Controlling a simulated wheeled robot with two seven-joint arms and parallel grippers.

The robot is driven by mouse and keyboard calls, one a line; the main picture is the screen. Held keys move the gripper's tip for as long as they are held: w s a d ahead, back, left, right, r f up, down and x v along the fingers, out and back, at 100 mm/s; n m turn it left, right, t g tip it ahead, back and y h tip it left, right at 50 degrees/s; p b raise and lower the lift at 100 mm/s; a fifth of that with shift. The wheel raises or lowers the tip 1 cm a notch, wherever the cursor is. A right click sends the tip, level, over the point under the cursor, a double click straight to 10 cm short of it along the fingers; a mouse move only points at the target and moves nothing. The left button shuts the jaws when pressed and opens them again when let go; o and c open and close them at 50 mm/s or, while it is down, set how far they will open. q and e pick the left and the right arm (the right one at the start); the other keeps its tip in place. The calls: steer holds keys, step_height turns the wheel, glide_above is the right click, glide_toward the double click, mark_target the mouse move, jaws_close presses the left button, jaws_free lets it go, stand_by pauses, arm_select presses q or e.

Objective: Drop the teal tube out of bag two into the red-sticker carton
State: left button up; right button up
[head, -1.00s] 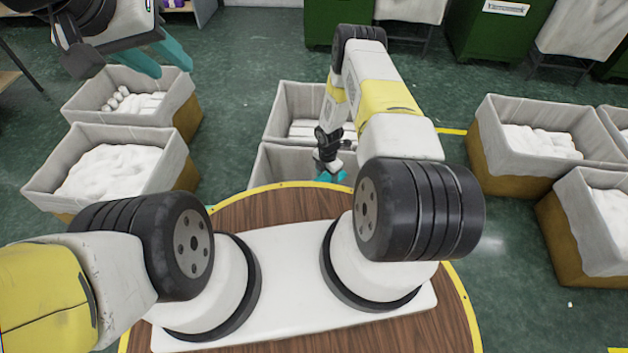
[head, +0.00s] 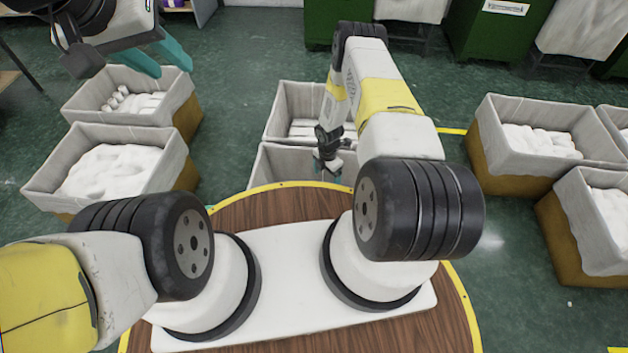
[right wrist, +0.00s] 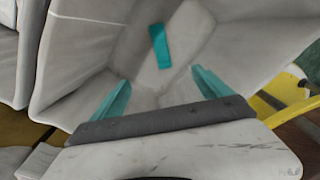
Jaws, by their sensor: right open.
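The teal tube (right wrist: 160,46) lies in a grey-lined container, seen in the right wrist view beyond my fingertips. My right gripper (right wrist: 160,92) is open, its two teal fingers apart with nothing between them. In the head view my right gripper (head: 328,168) points down into the near middle grey-lined container (head: 262,172); its fingertips are mostly hidden there, and the tube does not show. My left gripper (head: 170,70) is open and empty at the upper left, above the left containers. No red sticker or bag number is visible.
A container with white goods (head: 280,105) stands just behind the near middle one. More lined containers stand left (head: 50,180) and right (head: 490,150). Green cabinets (head: 490,35) stand at the back. Green floor between the groups is clear.

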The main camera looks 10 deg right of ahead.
step_height(320, 180, up, 6)
steer(key=shift+r, duration=0.25)
stand_by(0.4)
